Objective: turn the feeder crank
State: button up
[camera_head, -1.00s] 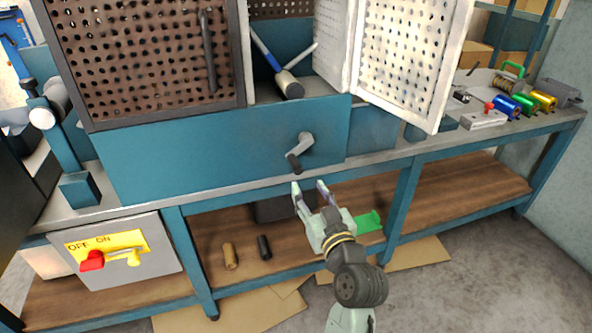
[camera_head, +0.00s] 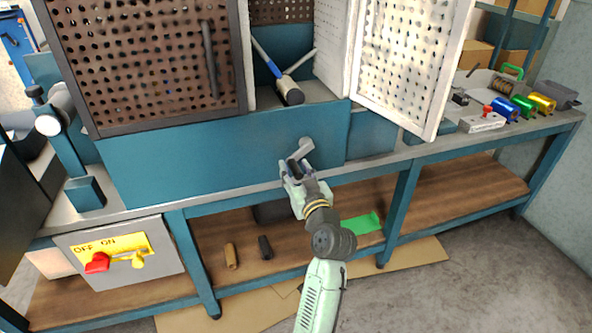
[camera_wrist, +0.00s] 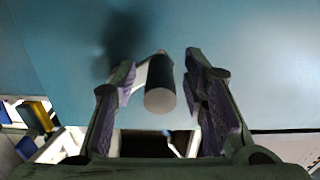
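The feeder crank (camera_head: 306,146) is on the front of the blue machine body (camera_head: 220,158), a grey arm with a dark cylindrical handle. In the wrist view the crank's dark handle (camera_wrist: 159,84) points toward the camera. My gripper (camera_head: 289,168) is at the handle; in the wrist view it also shows (camera_wrist: 160,90), with a finger on each side of the handle. The fingers are open, with visible gaps on both sides of the handle. The crank's grey arm is partly hidden behind my gripper in the head view.
Perforated doors (camera_head: 415,62) stand open above the machine. A control box (camera_head: 118,262) with a red switch is at lower left. Colored foil rolls (camera_head: 522,106) lie on the bench (camera_head: 460,140) at right. The lower shelf holds two small cylinders (camera_head: 231,256).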

grip_shut()
dwell(0.3)
dwell(0.4)
